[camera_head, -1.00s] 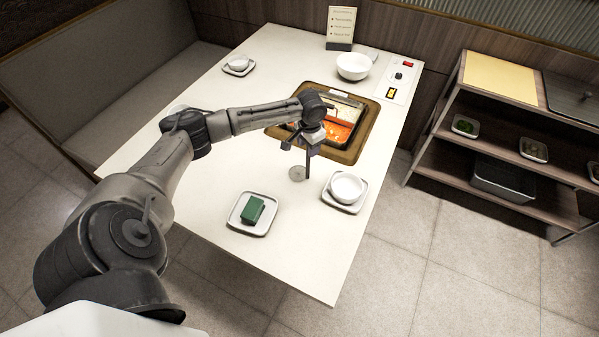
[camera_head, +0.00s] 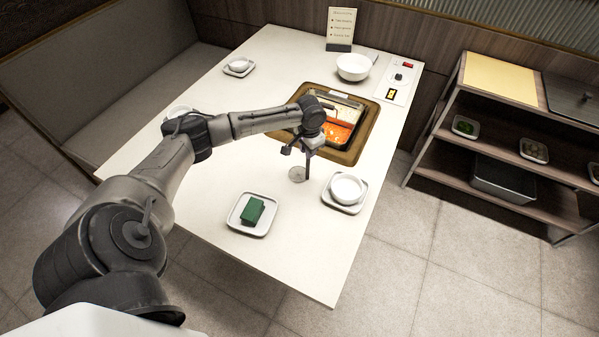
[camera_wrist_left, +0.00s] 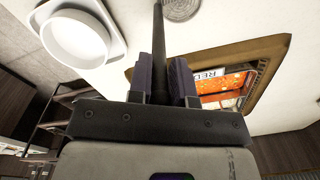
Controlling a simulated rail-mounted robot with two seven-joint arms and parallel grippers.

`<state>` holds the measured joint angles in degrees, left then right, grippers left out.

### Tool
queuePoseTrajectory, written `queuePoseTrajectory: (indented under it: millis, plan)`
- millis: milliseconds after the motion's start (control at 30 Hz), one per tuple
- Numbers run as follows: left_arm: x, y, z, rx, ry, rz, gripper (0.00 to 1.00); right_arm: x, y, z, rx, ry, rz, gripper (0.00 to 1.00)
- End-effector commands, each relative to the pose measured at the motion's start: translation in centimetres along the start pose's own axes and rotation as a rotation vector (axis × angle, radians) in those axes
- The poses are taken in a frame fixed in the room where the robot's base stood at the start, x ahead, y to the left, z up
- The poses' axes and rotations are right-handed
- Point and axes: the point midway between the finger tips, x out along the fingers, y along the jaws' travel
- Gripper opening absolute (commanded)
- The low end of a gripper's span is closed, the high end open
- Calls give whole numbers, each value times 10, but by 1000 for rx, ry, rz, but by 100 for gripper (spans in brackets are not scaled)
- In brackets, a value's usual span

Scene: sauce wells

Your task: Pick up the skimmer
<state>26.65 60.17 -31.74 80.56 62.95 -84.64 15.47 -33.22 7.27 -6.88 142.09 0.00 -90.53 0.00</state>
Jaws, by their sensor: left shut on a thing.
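The skimmer shows as a dark thin handle (camera_wrist_left: 158,38) in the left wrist view, standing between the two fingers of my left gripper (camera_wrist_left: 160,80). A round grey mesh disc (camera_head: 297,173), which looks like the skimmer's head, is low over or on the white table; I cannot tell which. It also shows at the top edge of the left wrist view (camera_wrist_left: 181,8). In the head view my left gripper (camera_head: 308,151) points down just above the disc, between the hot pot and the small bowl. It is shut on the handle. My right gripper is out of view.
A white bowl on a square saucer (camera_head: 329,198) stands close right of the disc. A plate (camera_head: 240,230) with a green block (camera_head: 253,211) is in front. The framed hot pot (camera_head: 350,154) with red broth lies just behind. The table's (camera_head: 300,262) front is clear.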

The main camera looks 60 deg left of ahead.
Motion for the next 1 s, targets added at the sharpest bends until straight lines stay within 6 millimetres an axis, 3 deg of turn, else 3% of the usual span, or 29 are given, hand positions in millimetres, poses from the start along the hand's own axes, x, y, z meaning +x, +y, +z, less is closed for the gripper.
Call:
queuePoseTrajectory:
  millis: [367, 633, 1000]
  plan:
    - [-8, 0, -1, 0, 2, 0, 0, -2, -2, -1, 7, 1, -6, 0]
    - [-46, -1, -1, -1, 3, 1, 0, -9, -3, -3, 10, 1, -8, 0]
    - [-88, 71, -13, 3, 5, 3, 0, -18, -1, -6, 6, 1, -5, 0]
